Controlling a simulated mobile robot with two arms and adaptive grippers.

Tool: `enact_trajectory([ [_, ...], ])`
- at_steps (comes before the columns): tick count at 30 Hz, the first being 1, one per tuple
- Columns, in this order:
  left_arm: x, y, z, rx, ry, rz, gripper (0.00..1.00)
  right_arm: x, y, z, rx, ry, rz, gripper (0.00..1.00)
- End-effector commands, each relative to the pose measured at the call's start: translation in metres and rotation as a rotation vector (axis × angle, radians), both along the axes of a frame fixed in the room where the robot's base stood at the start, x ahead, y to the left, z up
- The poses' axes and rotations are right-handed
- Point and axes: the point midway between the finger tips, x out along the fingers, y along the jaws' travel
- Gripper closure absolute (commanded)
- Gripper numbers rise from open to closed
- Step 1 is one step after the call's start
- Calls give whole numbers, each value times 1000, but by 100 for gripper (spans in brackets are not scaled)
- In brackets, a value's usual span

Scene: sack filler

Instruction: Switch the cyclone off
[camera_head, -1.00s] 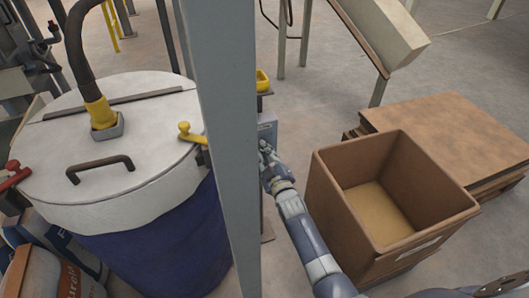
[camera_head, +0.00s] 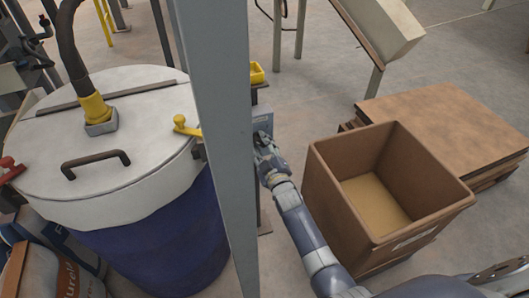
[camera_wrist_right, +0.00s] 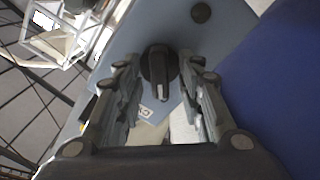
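The right wrist view shows a black rotary knob (camera_wrist_right: 158,70) on a grey-blue switch panel (camera_wrist_right: 215,35). My right gripper (camera_wrist_right: 158,66) is open, with one finger on each side of the knob; I cannot tell whether either finger touches it. In the head view the switch box (camera_head: 263,122) is partly hidden behind a grey post, and my right gripper (camera_head: 264,141) is at its front. The knob is hidden there. A large drum with a white lid (camera_head: 130,100) and a dark hose stands to the left; I cannot tell whether it belongs to the cyclone. My left gripper is not in view.
The grey upright post (camera_head: 217,130) stands just left of the gripper. An open brown bin (camera_head: 335,205) is to the right of my arm, by a stack of brown boards (camera_head: 450,125).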

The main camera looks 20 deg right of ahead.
Motion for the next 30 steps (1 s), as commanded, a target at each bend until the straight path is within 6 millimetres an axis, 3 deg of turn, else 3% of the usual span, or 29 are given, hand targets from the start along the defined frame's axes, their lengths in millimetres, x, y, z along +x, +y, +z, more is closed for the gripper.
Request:
enact_trajectory([
  [5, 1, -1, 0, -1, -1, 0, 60, -22, -1, -2, 0, 3, 0, 65],
  [18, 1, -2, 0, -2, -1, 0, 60, -103, -3, -2, -1, 4, 0, 65],
  [24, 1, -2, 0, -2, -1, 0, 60, -117, -4, -1, -1, 1, 0, 65],
  [30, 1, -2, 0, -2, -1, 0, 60, -118, -4, -1, -1, 2, 1, 65],
])
